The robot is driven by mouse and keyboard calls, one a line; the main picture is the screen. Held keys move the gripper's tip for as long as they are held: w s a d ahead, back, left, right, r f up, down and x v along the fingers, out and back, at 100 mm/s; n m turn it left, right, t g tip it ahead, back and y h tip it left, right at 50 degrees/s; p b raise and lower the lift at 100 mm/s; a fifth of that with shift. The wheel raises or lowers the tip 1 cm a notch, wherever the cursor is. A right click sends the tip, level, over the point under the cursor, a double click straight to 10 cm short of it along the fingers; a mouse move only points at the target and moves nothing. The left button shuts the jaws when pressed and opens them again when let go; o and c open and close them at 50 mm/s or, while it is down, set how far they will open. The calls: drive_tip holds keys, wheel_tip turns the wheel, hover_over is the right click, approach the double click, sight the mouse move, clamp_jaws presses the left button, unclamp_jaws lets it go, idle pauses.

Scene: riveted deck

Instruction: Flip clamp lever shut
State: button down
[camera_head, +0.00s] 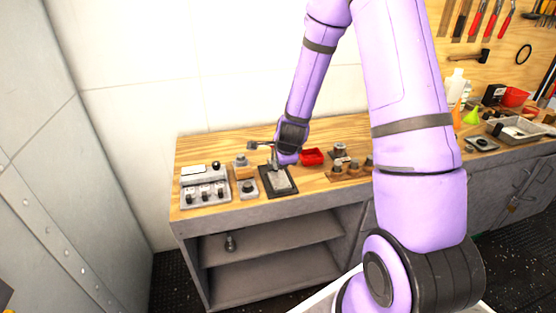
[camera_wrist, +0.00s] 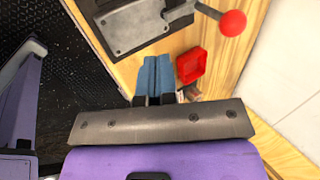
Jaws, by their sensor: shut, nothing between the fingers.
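The clamp's grey body on a dark base plate (camera_head: 291,187) sits on the wooden bench top. In the wrist view the grey clamp body (camera_wrist: 132,26) is at the top, cut off by the frame edge. Its lever arm runs right to a red ball knob (camera_wrist: 232,23). The lever's angle is hard to judge. My gripper (camera_wrist: 158,62) shows as two bluish fingers pressed together, just below the clamp body in the wrist view, with the knob up and to the right.
A grey control box (camera_head: 204,190) is at the bench's left end. Small fixtures stand left of the clamp and cylindrical parts right. The white wall rises behind.

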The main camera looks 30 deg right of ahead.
drive_tip(key=shift+s+a+r, duration=0.2)
drive_tip(key=shift+s+r, duration=0.25)
drive_tip(key=shift+s, duration=0.3)
drive_tip(key=shift+s+a+r, duration=0.2)
drive_tip(key=shift+s+r, duration=0.25)
drive_tip(key=shift+s, duration=0.25)
